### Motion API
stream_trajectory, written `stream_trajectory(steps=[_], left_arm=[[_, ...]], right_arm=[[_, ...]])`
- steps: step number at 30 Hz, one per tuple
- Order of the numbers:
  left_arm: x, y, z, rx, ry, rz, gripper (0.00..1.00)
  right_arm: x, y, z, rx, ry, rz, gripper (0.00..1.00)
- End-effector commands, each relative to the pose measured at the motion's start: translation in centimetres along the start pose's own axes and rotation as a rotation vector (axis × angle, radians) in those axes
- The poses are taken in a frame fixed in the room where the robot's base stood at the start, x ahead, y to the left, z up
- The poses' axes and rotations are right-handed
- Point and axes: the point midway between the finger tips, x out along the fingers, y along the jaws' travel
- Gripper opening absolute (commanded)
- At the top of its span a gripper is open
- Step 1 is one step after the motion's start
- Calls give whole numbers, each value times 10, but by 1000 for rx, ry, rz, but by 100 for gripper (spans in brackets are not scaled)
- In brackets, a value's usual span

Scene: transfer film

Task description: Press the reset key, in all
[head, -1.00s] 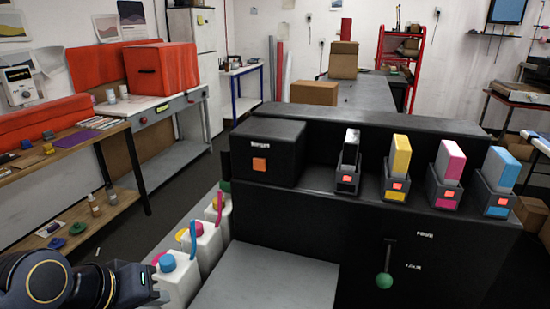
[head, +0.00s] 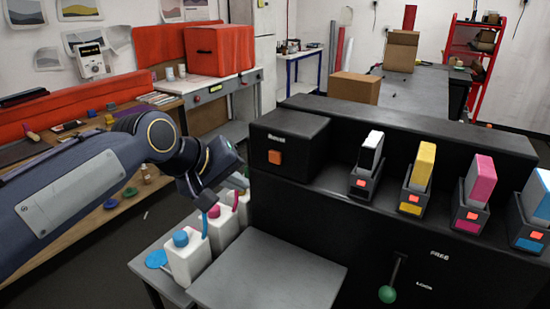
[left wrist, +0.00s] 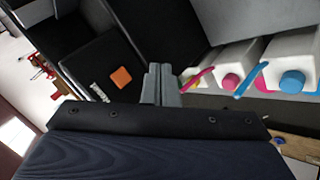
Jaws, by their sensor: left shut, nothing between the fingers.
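An orange square key (head: 274,157) is on the front face of a black box (head: 303,135), under a small white label too small to read. The key also shows in the left wrist view (left wrist: 121,77), left of my fingers. My right gripper is not in view.
White bottles with blue (head: 181,239) and pink caps stand below my left gripper. Black, yellow (head: 421,164), magenta and cyan cartridges stand in holders with lit orange marks. A green-knobbed lever (head: 388,293) hangs in front. A grey surface (head: 268,272) is bare.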

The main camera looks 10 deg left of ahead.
Motion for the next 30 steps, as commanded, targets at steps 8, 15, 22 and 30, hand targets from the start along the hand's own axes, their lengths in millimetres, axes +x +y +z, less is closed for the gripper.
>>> stream_trajectory(steps=[8, 15, 22, 30], left_arm=[[12, 11, -10, 0, -2, -1, 0], [36, 29, -28, 1, -4, -2, 0], [53, 42, -40, 1, -2, 0, 0], [61, 44, -45, 1, 0, -1, 0]], right_arm=[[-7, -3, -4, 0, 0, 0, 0], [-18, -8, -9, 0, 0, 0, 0], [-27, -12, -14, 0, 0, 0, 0], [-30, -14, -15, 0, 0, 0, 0]])
